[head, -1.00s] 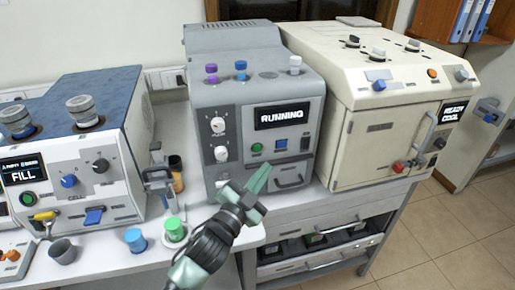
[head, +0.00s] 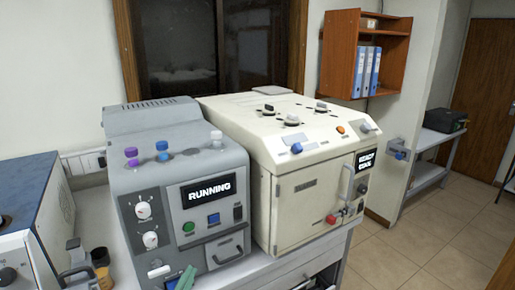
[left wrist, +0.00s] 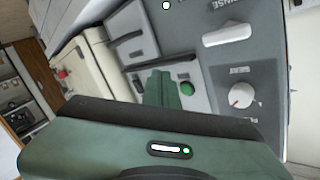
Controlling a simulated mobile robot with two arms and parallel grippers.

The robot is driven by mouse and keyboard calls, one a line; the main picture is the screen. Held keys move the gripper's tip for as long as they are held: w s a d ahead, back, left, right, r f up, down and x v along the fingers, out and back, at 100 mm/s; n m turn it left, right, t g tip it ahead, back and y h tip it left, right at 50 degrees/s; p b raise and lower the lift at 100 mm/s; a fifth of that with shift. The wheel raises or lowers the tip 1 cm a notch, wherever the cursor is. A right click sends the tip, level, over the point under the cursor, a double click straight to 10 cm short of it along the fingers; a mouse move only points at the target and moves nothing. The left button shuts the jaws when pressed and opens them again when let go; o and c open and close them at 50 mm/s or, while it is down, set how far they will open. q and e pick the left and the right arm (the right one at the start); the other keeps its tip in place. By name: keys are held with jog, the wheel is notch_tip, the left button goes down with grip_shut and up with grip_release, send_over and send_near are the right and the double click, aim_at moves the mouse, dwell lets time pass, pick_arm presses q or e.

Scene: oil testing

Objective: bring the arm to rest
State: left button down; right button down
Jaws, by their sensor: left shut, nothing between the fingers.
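My left gripper (head: 184,279) shows only as green fingertips at the bottom edge of the head view, in front of the lower part of the grey machine (head: 130,190). In the left wrist view its green finger (left wrist: 160,92) reaches toward the grey machine's panel (left wrist: 205,70), near a green button (left wrist: 187,88). The gripper is shut and holds nothing. The rest of my left arm is out of the head view. My right gripper is not in view.
The grey machine's display (head: 210,190) reads RUNNING. A cream oven-like machine (head: 300,205) stands right of it, its display partly legible. A blue-topped machine (head: 40,200) is at the left. Open floor (head: 410,250) lies to the right. A brown shelf with blue binders (head: 366,55) hangs behind.

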pick_arm(q)
jog(key=s+f+n+g, duration=0.2)
jog(key=s+f+g, duration=0.25)
jog(key=s, duration=0.45)
jog(key=s+a+f+n+g+y, duration=0.1)
jog(key=s+f+g, duration=0.4)
jog(key=s, duration=0.5)
jog(key=s+f+n+g, duration=0.2)
jog(key=s+f+g, duration=0.2)
jog(key=s+f, duration=0.4)
jog(key=s+f+g+b, duration=0.1)
jog(key=s+f+b, duration=0.15)
jog(key=f, duration=2.55)
jog(key=s+a+f+g, duration=0.1)
jog(key=s+a+f, duration=0.2)
jog(key=s+f, duration=1.2)
jog(key=shift+s+a+m, duration=0.15)
jog(key=shift+s+m, duration=0.15)
jog(key=shift+s, duration=0.5)
